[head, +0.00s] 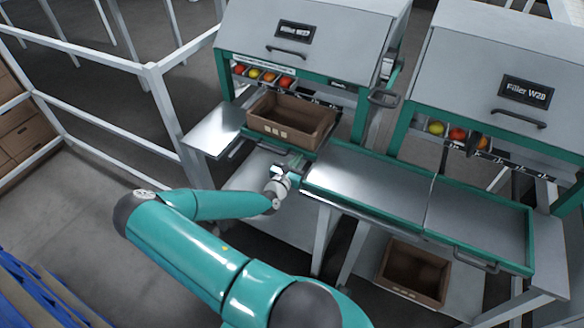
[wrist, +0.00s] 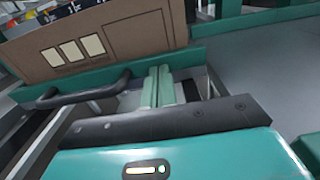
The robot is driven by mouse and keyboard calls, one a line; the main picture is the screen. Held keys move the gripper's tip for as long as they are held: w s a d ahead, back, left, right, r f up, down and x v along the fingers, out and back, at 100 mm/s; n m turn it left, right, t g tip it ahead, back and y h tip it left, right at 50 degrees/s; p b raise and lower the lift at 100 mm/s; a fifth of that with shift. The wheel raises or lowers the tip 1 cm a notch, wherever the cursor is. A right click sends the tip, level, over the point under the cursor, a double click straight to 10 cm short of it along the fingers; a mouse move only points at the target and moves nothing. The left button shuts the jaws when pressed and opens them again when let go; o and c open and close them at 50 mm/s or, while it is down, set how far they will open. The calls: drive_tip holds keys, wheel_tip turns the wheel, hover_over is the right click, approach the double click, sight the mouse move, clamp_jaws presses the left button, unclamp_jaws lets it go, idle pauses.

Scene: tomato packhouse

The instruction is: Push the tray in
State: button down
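The tray is a shallow teal-rimmed one with a dark bar handle (wrist: 85,88) on its front; its front rim (wrist: 186,57) crosses the wrist view. A brown cardboard box (head: 290,120) sits on it under the left filler, and the box's front (wrist: 140,35) fills the top of the wrist view. My gripper (head: 295,163) is at the tray's front, below the box. In the wrist view its two pale green fingers (wrist: 158,84) are together and empty, right of the handle. Their tips are at the front rim; I cannot tell whether they touch it.
A steel side table (head: 218,128) is left of the tray. To the right are steel surfaces with teal edges (head: 375,180) and a handle (head: 475,258). Another box (head: 412,275) is on a low shelf. White railing (head: 165,110) stands at left. Tomatoes (head: 268,76) lie in the filler opening.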

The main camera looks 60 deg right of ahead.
drive_tip(key=d, duration=0.9)
drive_tip(key=shift+w+d, duration=0.2)
drive_tip(key=shift+w, duration=0.2)
drive_tip(key=shift+d+r, duration=0.15)
drive_tip(key=shift+d, duration=0.35)
